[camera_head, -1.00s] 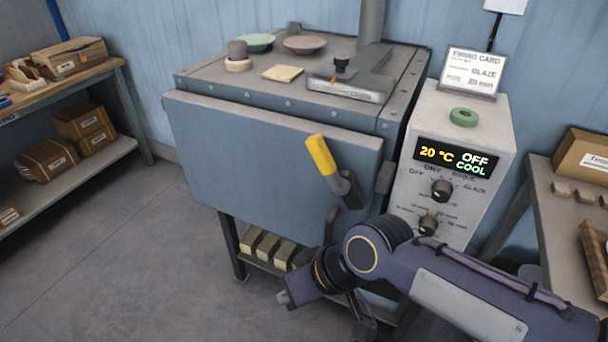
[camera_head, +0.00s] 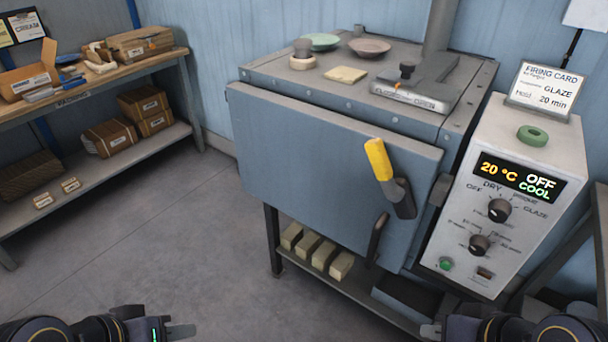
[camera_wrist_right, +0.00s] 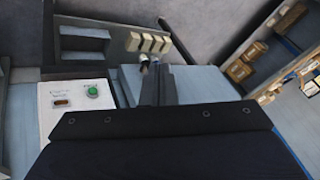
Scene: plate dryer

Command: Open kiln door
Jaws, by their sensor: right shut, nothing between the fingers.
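The kiln door (camera_head: 310,172) is a blue-grey panel lying close against the kiln's front; I cannot tell whether it is slightly ajar. A lever handle with a yellow grip (camera_head: 378,159) stands tilted near the door's right side. A dark curved bar (camera_head: 376,240) is below it. My right gripper (camera_head: 431,331) is at the bottom edge, below and in front of the kiln, shut and empty, touching nothing visible.
The control box (camera_head: 535,150) stands right of the kiln, its display reading 20 °C, OFF, COOL. Dishes and a lever plate (camera_head: 415,94) sit on the kiln top. Blocks (camera_head: 310,246) lie on the shelf underneath. Shelving with boxes (camera_head: 110,137) is at left. The floor between is clear.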

